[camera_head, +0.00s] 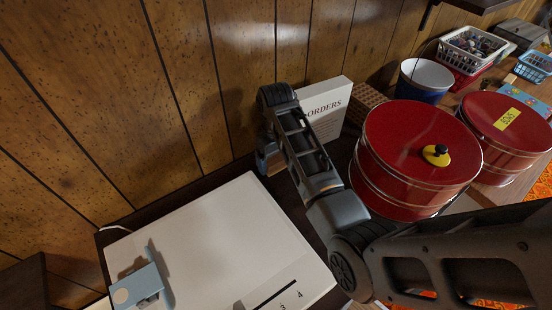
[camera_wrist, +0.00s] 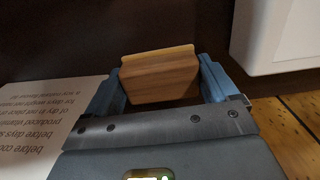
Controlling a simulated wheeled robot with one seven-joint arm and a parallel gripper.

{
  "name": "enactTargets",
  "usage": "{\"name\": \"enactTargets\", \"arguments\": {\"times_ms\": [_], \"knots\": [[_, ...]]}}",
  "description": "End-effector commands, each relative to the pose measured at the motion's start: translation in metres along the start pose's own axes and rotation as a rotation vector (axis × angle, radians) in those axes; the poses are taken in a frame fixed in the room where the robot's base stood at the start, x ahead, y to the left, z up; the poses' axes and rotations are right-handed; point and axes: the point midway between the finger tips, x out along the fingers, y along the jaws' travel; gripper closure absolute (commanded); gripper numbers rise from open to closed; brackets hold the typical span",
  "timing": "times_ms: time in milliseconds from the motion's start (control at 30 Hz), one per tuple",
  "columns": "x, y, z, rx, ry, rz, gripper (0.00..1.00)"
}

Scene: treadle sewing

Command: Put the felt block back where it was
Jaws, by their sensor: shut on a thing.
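The felt block (camera_wrist: 160,82) is a brown wooden block with a thin tan layer along its top edge in the wrist view. My gripper (camera_wrist: 162,70) is shut on it, with one blue finger at each side. Below and around the block in that view is a dark brown surface; I cannot tell whether the block touches it. In the head view my gripper (camera_head: 267,160) points down by the panelled wall, between a white ORDERS box and the white sewing bed. The block is mostly hidden there.
Red tins (camera_head: 410,150) stand to the right, with a blue bucket (camera_head: 424,78) behind. The white sewing bed (camera_head: 215,240) lies to the front left. A printed white panel (camera_wrist: 45,125) is left of my gripper in the wrist view.

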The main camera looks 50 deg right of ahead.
Motion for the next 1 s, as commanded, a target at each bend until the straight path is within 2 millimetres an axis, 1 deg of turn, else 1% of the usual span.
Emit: {"name": "enactTargets", "arguments": {"times_ms": [100,300,467,500,600,867,967,1000], "knots": [[0.005,0.000,0.000,0.000,0.001,0.000,0.37],[0.005,0.000,0.000,0.000,0.001,0.000,0.37],[0.009,0.000,0.000,0.000,0.001,0.000,0.37],[0.008,0.000,0.000,0.000,0.001,0.000,0.09],[0.008,0.000,0.000,0.000,0.001,0.000,0.00],[0.006,0.000,0.000,0.000,0.001,0.000,0.00],[-0.001,-0.001,-0.004,0.000,0.003,0.000,0.00],[-0.006,-0.003,-0.008,-0.001,0.004,0.000,0.00]]}}
